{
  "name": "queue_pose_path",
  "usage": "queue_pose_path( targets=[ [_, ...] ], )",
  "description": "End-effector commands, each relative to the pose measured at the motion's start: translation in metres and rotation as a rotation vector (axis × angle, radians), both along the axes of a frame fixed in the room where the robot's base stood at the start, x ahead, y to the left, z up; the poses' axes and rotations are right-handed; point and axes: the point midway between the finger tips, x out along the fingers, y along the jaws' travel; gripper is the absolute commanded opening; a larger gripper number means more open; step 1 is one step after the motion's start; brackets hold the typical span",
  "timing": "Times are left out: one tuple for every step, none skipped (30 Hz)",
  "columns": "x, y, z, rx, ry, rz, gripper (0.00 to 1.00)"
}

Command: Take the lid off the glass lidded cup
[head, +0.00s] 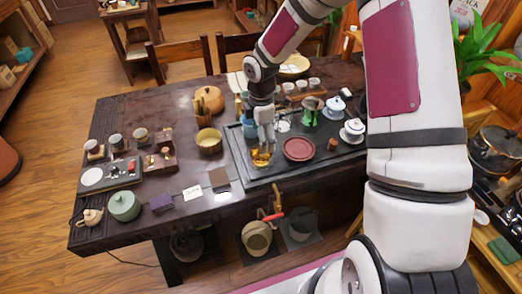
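A small glass cup (261,160) with amber liquid stands near the front left part of the dark tea tray (247,174). I take it as the glass lidded cup, but its lid cannot be made out at this size. My gripper (264,144) points down directly over the cup, with its fingertips at or just above the cup's top. The gripper hides part of the cup's back. I cannot tell whether the fingers touch it or how far apart they are.
A dark red round dish (298,149) lies just right of the cup, with a small brown cup (332,145) beyond. White lidded cups (352,131) and a green glass pitcher (309,111) stand behind. A wooden bowl (209,141) stands left of the tray.

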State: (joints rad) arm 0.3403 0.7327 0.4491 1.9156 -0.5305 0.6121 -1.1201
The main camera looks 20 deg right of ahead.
Motion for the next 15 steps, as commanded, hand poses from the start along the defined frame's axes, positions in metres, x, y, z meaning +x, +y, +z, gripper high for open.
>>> queue_pose_path(
  targets=[
    [0.000, 0.000, -0.004, 0.000, 0.002, 0.001, 0.81],
    [-0.001, 0.000, -0.008, 0.001, 0.003, 0.002, 0.81],
    [0.000, 0.001, -0.014, 0.002, 0.004, 0.002, 0.81],
    [0.000, 0.001, -0.018, 0.002, 0.003, 0.001, 0.81],
    [0.000, 0.000, -0.022, 0.001, 0.004, 0.000, 0.81],
    [0.001, 0.000, -0.027, 0.000, 0.003, 0.000, 0.81],
    [0.001, 0.000, -0.032, 0.001, 0.003, 0.000, 0.81],
    [0.002, 0.000, -0.036, 0.001, 0.003, 0.001, 0.81],
    [0.002, 0.000, -0.040, 0.001, 0.003, 0.001, 0.81],
    [0.002, 0.000, -0.043, 0.001, 0.003, 0.001, 0.81],
    [0.002, 0.000, -0.046, 0.000, 0.003, 0.001, 0.81],
    [0.002, -0.001, -0.048, 0.000, 0.001, 0.001, 0.81],
    [0.003, -0.001, -0.049, 0.000, 0.000, 0.000, 0.81],
    [0.003, -0.001, -0.050, 0.000, 0.000, 0.000, 0.81],
    [0.003, -0.001, -0.050, 0.000, -0.001, 0.000, 0.81]
  ],
)
